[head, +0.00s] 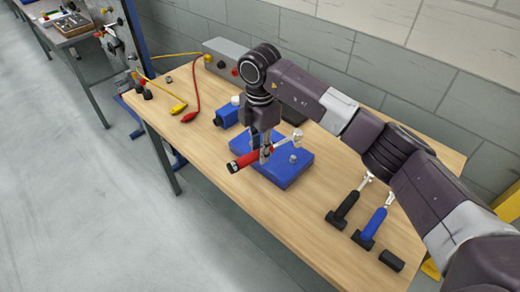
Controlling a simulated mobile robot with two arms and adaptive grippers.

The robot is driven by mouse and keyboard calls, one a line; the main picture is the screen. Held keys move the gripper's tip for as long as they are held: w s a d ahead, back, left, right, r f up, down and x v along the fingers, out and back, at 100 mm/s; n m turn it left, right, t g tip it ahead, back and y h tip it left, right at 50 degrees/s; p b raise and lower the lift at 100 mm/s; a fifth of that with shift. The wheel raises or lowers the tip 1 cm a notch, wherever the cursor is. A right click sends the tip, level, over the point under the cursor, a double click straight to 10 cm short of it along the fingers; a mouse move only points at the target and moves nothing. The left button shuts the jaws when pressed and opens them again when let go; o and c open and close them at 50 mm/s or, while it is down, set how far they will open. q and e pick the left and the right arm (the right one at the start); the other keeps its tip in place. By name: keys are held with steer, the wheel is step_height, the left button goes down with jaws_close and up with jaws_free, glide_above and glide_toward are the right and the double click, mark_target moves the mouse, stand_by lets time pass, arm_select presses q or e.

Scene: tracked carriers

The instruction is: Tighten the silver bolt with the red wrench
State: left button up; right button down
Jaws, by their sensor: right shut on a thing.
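The red wrench (243,162) is in the jaws of my right gripper (266,155). Its red handle with a black end points to the lower left, and its silver head points to the upper right. The wrench is over the blue plate (285,178) on the wooden table. The silver bolt (293,158) stands on the plate's right part, just below and beside the wrench head in the picture. I cannot tell whether the head touches it. My gripper hides part of the plate and the wrench's middle. My left gripper is out of view.
A black-handled wrench (346,206) and a blue-handled wrench (374,226) stand in black holders at the right, near an empty-looking black holder (391,260). A blue block (227,117), a grey box (228,56) and red (194,95) and yellow (175,97) leads lie behind and left.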

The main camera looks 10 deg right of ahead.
steer(key=shift+a, duration=0.2)
step_height(320, 180, down, 5)
steer(key=b, duration=0.4)
steer(key=s+d+r+n+b, duration=0.1)
steer(key=s+d+n+b, duration=0.1)
steer(key=s+d+n, duration=0.5)
steer(key=shift+s+d+n, duration=0.35)
steer(key=shift+d+n, duration=1.5)
steer(key=shift+n, duration=0.45)
steer(key=shift+b, duration=0.3)
